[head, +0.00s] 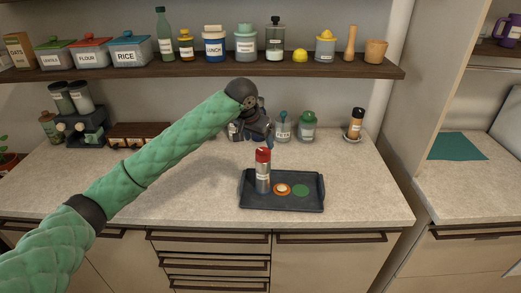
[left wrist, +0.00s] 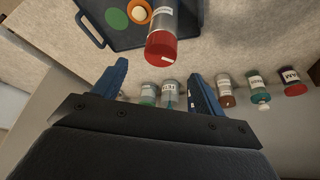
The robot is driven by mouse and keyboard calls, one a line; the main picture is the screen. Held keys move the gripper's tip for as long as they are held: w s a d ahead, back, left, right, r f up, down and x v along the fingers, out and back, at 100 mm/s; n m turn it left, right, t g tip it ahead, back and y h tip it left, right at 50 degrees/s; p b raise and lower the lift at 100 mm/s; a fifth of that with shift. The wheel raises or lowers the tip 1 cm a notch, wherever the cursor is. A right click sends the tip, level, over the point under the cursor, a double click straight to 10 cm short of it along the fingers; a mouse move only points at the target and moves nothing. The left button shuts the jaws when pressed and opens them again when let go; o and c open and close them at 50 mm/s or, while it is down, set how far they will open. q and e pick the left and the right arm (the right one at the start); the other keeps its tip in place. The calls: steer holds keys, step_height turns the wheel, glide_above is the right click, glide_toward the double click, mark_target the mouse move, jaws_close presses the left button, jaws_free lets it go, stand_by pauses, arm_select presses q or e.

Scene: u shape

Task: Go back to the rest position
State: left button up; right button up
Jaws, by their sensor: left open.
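My left arm, in a green quilted sleeve, reaches in from the left in the head view. Its gripper (head: 258,132) hangs above the counter, just behind and above a dark tray (head: 285,204). In the left wrist view the left gripper's blue fingers (left wrist: 155,92) are spread apart with nothing between them. A jar with a red lid (head: 263,172) stands upright at the left of the tray, and it also shows beyond the fingers in the left wrist view (left wrist: 163,32). My right gripper is in neither view.
The tray also holds an orange-rimmed round piece (head: 282,189) and a green disc (head: 301,190). Jars (head: 307,127) stand at the counter's back, close behind the gripper. A shelf (head: 220,68) with containers runs above. The counter's left front is clear.

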arm_select(q)
steer(key=shift+s+a+r, duration=0.15)
steer(key=shift+s+r, duration=0.05)
steer(key=shift+r, duration=0.3)
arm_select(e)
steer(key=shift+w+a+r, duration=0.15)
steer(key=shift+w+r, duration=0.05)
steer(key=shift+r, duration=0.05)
